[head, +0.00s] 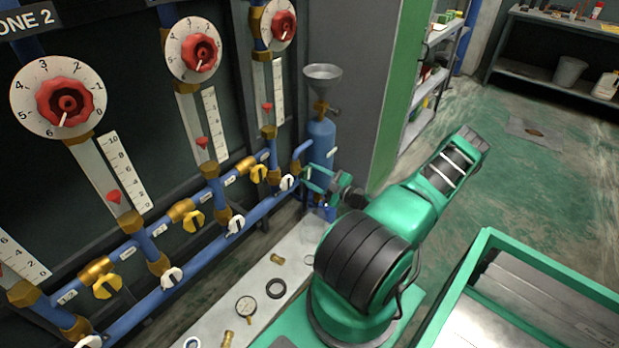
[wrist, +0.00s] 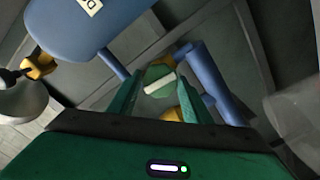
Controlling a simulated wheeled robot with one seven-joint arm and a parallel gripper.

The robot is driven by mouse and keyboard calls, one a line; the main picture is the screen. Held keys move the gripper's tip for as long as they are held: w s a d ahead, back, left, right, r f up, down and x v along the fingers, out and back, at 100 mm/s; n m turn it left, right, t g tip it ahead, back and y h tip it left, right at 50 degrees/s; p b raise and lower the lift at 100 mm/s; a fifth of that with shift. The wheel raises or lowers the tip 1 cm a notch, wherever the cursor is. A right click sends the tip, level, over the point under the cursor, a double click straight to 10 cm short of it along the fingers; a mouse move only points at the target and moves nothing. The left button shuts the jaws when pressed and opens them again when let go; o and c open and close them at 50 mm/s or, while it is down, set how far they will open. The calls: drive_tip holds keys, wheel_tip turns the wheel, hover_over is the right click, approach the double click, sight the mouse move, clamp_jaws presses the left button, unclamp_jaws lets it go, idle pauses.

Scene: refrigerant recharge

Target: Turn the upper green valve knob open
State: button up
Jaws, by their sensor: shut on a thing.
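A green valve knob with a white bar (wrist: 160,73) sits between my fingertips in the wrist view, near a yellow brass fitting and a blue pipe. My gripper (wrist: 158,84) is shut on this knob, with one green finger on each side. In the head view my gripper (head: 314,180) is at the pipe end just below the blue cylinder (head: 321,138). There the knob cannot be told apart from the green fingers. The cylinder also shows at the upper left of the wrist view (wrist: 85,30), with a brass fitting beside it. A second green knob is not clearly visible.
Blue pipes (head: 200,257) with white and yellow valve handles run along the dark panel at left. Red-knobbed dials (head: 67,98) are above them. A metal funnel (head: 322,73) stands over the cylinder. A bench (head: 262,277) with loose parts and a green-rimmed bin (head: 478,258) are near my arm.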

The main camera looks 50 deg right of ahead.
drive_tip(key=shift+s, duration=0.1)
drive_tip(key=o, duration=1.1)
drive_tip(key=shift+c, duration=0.2)
drive_tip(key=s, duration=0.7)
drive_tip(key=shift+d, duration=0.25)
